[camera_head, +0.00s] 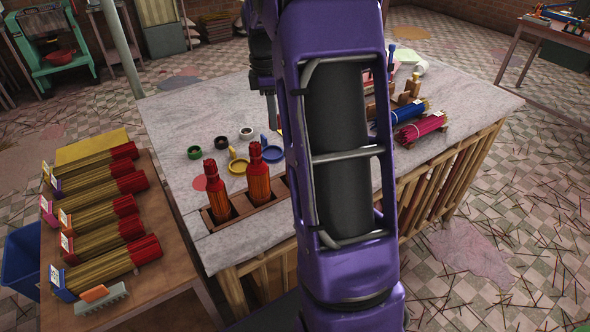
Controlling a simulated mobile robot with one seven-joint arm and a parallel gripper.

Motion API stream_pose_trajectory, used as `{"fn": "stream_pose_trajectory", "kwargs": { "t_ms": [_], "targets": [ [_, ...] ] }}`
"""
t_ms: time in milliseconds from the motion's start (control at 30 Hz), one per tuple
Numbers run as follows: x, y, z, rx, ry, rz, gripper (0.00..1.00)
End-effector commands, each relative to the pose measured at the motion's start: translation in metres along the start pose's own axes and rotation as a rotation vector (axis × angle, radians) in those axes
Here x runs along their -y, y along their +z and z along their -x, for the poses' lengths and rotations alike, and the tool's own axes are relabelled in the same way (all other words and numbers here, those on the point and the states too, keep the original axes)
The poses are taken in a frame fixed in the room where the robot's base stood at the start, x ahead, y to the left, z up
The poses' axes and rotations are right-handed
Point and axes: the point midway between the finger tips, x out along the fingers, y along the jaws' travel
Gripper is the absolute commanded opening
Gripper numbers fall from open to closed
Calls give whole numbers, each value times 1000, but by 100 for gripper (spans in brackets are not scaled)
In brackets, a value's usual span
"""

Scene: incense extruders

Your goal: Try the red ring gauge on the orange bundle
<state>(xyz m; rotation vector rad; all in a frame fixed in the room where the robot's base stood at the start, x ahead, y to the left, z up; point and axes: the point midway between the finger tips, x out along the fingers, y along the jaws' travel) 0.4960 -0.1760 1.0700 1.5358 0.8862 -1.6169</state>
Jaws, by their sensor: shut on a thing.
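My gripper (272,112) shows only in part in the head view, as a dark piece pointing down above the table, left of my purple arm. No other red ring shows; a flat red spot (199,183) lies bare on the table. I cannot make out a bundle that is surely the orange one: two upright orange-red bundles (258,184) with dark red tops stand in a wooden holder, and my arm hides the table's middle.
A yellow ring gauge (238,166) and a blue one (272,155) lie on the marble table (180,112), near green, black and white small rings. Blue (408,110) and magenta (420,128) bundles lie at the right. A wooden side table (175,285) holds several red-ended bundles.

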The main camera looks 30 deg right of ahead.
Motion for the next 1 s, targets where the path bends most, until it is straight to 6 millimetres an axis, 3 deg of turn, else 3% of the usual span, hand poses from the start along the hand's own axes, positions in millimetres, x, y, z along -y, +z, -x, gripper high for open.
{"fn": "stream_pose_trajectory", "kwargs": {
  "t_ms": [500,1000],
  "targets": [
    [0,2,31,0,1,0,0],
    [0,2,34,0,1,0,0]
  ]
}}
